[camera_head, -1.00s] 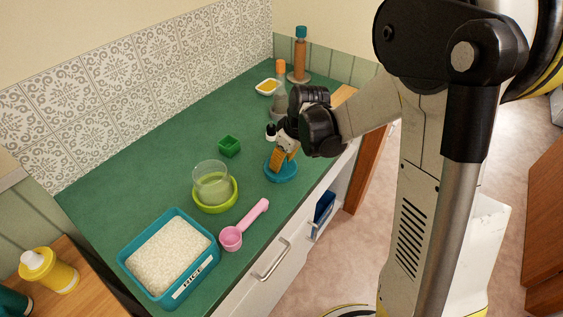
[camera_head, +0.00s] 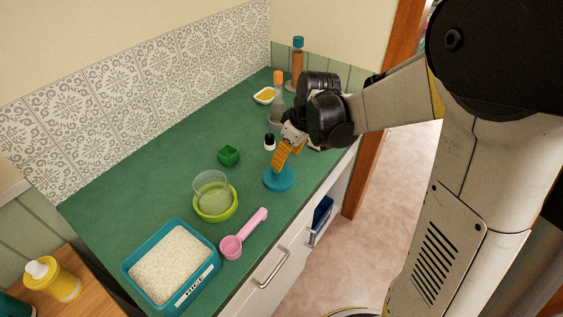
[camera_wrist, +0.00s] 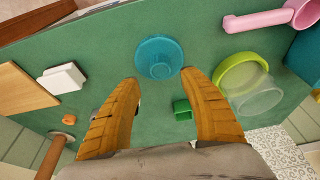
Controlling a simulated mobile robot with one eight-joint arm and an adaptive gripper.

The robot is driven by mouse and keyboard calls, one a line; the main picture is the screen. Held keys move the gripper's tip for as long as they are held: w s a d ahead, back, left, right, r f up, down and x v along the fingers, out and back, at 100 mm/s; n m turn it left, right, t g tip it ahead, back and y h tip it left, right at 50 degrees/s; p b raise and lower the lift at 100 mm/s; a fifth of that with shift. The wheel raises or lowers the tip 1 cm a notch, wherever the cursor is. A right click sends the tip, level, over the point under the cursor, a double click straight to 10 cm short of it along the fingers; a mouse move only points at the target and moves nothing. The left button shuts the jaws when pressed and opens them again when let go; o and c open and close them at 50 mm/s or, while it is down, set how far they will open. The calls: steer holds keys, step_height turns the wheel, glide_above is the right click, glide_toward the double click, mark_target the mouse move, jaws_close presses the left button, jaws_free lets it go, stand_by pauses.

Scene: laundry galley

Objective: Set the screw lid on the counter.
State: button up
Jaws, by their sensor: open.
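The screw lid (camera_head: 279,181) is a round teal disc lying flat on the green counter (camera_head: 130,185), near its front edge. It also shows in the wrist view (camera_wrist: 160,57), just beyond the fingertips. My gripper (camera_head: 284,160) has orange fingers and is just above the lid. In the wrist view my gripper (camera_wrist: 158,77) is open and its fingers are spread apart, with nothing between them. The lid is clear of both fingers.
A pink scoop (camera_head: 246,232), a lime bowl (camera_head: 215,211) with a clear cup and a rice tub (camera_head: 170,265) are left of the lid. Bottles and a yellow-filled dish (camera_head: 264,95) stand farther back.

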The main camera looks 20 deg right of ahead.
steer(key=s+r+m+t+h, duration=0.1)
steer(key=s+r+m+t, duration=0.1)
steer(key=s+r, duration=0.4)
steer(key=s+a+r+m+t+h+p, duration=0.1)
steer(key=s+r+m, duration=0.3)
steer(key=s, duration=0.7)
steer(key=shift+s+r+m+t, duration=0.4)
steer(key=shift+r+t, duration=0.2)
steer(key=shift+r, duration=0.35)
